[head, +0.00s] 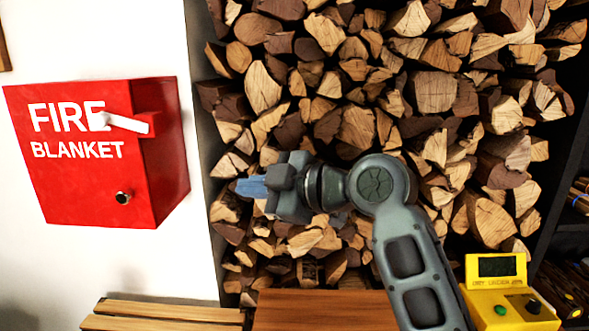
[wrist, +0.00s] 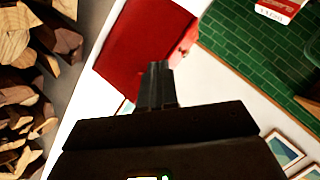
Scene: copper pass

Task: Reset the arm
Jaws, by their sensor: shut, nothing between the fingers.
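My gripper (head: 251,187) points left in the head view, in front of the stacked firewood and to the right of the red fire blanket box. Its fingers are shut and hold nothing. In the wrist view the closed fingertips (wrist: 157,68) show in front of the red box (wrist: 140,45). A gap of white wall and wood separates the fingers from the box in the head view. My arm rises from the lower right and bends at the wrist.
The red fire blanket box (head: 80,180) with a white handle (head: 127,123) hangs on the white wall. Firewood (head: 360,130) fills the back. A yellow device (head: 508,290) stands at lower right. Wooden slats (head: 165,313) lie at lower left. Green tiles (wrist: 250,50) show in the wrist view.

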